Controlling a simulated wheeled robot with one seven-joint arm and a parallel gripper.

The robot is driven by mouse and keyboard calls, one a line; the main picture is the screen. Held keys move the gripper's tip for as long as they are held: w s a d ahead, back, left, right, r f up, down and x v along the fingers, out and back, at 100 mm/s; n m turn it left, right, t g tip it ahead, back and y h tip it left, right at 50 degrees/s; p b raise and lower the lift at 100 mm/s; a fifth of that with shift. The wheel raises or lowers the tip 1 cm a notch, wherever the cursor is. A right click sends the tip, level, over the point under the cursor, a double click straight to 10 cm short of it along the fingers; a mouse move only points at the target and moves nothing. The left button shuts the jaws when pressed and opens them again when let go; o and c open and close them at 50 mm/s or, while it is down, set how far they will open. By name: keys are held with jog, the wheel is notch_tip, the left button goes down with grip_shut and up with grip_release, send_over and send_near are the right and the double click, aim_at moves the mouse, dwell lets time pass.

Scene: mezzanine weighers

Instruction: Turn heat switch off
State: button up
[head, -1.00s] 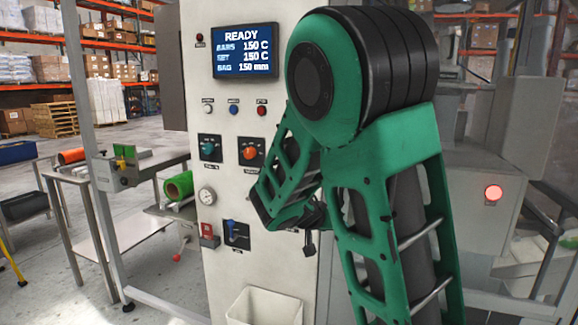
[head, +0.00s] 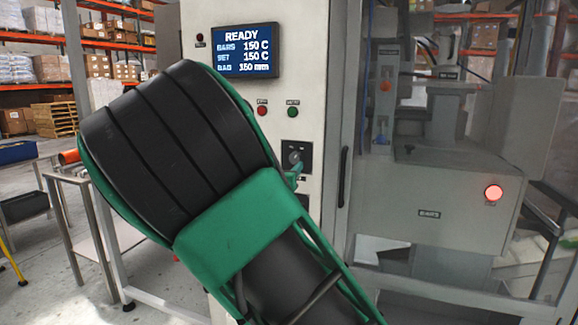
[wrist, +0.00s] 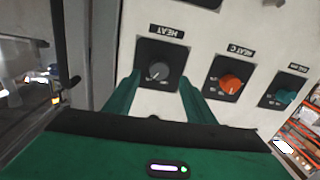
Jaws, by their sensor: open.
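The heat switch (wrist: 161,71) is a dark grey rotary knob on a black square plate. It appears upside down in the wrist view, under a label reading HEAT, with a small light pointer mark toward the lower left. In the head view the heat switch (head: 295,153) shows on the white panel, right of my arm. My gripper (wrist: 160,91) is open, its two green fingers on either side of the knob's lower plate. I cannot tell whether they touch it. In the head view my arm hides most of the gripper; one green fingertip shows just below the knob.
An orange knob (wrist: 230,84) labelled HEAT C and a teal knob (wrist: 286,97) sit to the right in the wrist view. The READY display (head: 243,50), red button (head: 262,110) and green button (head: 292,112) are above. A door handle (head: 343,176) stands right of the panel.

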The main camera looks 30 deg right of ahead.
aim_at(294, 160)
jog(key=shift+x, duration=3.05)
